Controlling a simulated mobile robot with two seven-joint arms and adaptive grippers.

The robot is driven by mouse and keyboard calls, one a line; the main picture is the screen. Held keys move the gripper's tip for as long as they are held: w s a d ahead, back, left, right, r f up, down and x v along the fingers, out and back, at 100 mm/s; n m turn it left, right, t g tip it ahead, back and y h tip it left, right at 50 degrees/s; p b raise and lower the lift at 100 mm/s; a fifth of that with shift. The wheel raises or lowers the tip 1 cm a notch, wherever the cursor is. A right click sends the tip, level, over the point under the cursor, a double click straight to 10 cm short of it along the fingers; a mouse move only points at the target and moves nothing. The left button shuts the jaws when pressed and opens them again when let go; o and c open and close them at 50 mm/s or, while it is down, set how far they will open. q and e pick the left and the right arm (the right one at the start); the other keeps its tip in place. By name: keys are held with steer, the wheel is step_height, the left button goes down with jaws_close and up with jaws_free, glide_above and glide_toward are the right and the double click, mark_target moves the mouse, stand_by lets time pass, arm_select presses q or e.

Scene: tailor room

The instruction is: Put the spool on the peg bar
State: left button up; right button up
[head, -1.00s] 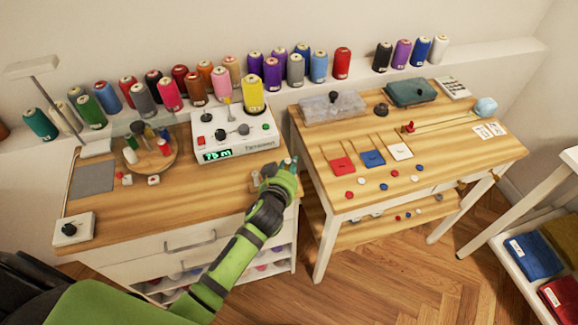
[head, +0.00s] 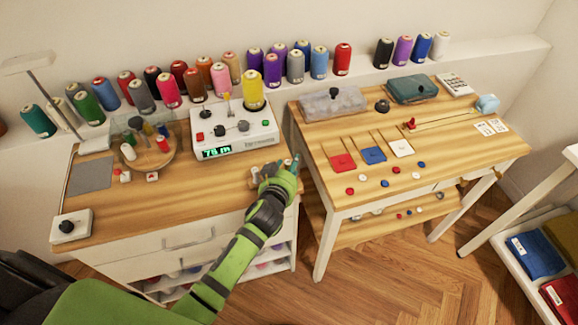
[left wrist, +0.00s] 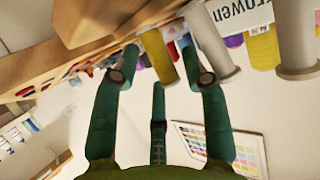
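My left gripper (head: 287,171) is over the front right corner of the left table, fingertips pointing up and away. A short row of small pegs or spools (head: 262,172) stands just left of the fingers, partly hidden by the hand. The wrist view shows a gold cylinder (left wrist: 158,57) and pale grey cylinders (left wrist: 212,42) beyond the fingers; contact cannot be told. A round wooden stand (head: 150,165) holds small spools, including a white one (head: 128,152) and a red one (head: 162,145). My right gripper is not in view.
A white machine (head: 235,138) with a green display and a large yellow cone (head: 252,90) stands behind the hand. Several thread cones line the back ledge. The right table (head: 440,160) holds colored squares and buttons. The left table's front middle (head: 175,205) is clear.

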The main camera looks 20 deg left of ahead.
arm_select(q)
steer(key=a+v, duration=0.1)
steer(key=v, duration=1.1)
steer(key=s+d+f+m+g+h, duration=0.1)
steer(key=s+f+g, duration=0.3)
steer(key=f, duration=0.9)
steer(key=s+f+m+g, duration=0.2)
steer(key=s+f, duration=0.3)
steer(key=f, duration=0.8)
steer(key=s+a+f+g, duration=0.3)
steer(key=s+f, duration=0.5)
steer(key=s, duration=0.5)
steer(key=s+a+f+g, duration=0.3)
steer(key=s+f, duration=0.6)
steer(key=s, duration=0.4)
steer(key=shift+s+a, duration=0.35)
steer(key=shift+a, duration=0.35)
